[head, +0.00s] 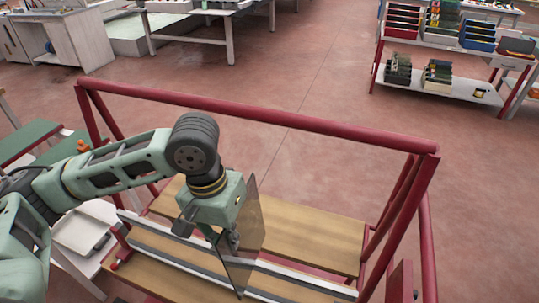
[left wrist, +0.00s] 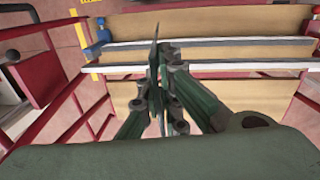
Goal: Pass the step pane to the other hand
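The step pane (head: 243,250) is a thin, dark, see-through sheet standing upright over the red-framed rack. My left gripper (head: 232,238) points down and is shut on the pane, with its fingers partly hidden in the head view. In the left wrist view the pane (left wrist: 155,48) shows nearly edge-on between the two green fingers of the left gripper (left wrist: 163,85). The head view does not clearly show whether the pane's lower edge touches the rack. My right gripper is in neither view.
The rack has a red top rail (head: 260,115) and wooden boards (head: 310,240) with pale strips along them. A white tray (head: 82,232) lies at the left. A shelf with bins (head: 440,40) stands at the back right. Open red floor lies behind the rack.

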